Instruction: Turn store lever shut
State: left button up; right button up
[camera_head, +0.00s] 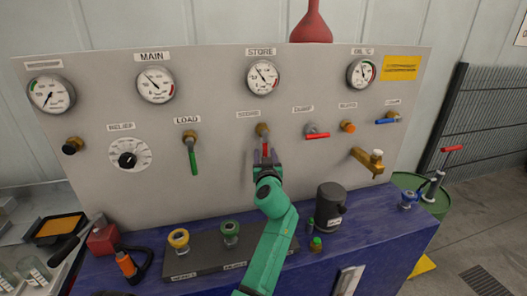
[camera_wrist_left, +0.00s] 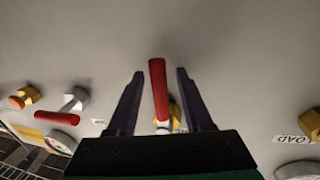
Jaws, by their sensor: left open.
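The store lever (camera_head: 265,146) has a red handle hanging down from a brass valve under the STORE label on the grey panel. In the left wrist view its red handle (camera_wrist_left: 158,88) stands between the two dark fingers, with visible gaps on both sides. My left gripper (camera_head: 266,157), on a green arm, is open around the handle, with its fingers pointing at the panel. It also shows in the left wrist view (camera_wrist_left: 160,76). The fingers partly hide the handle's lower end in the head view. My right gripper is in neither view.
To the right, the dump lever (camera_head: 317,135) has a red handle lying sideways. To the left, the load lever (camera_head: 194,161) has a green handle hanging down. A brass tap (camera_head: 366,160) sticks out at right. A dark canister (camera_head: 329,207) stands on the blue bench (camera_head: 385,234).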

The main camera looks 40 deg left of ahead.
pick_arm(q)
jog(key=shift+s+d+r, duration=0.1)
jog(key=shift+d, duration=0.05)
jog(key=shift+s+d+r, duration=0.1)
jog(key=shift+s+d, duration=0.05)
jog(key=c, duration=0.4)
grip_shut()
dwell(0.6)
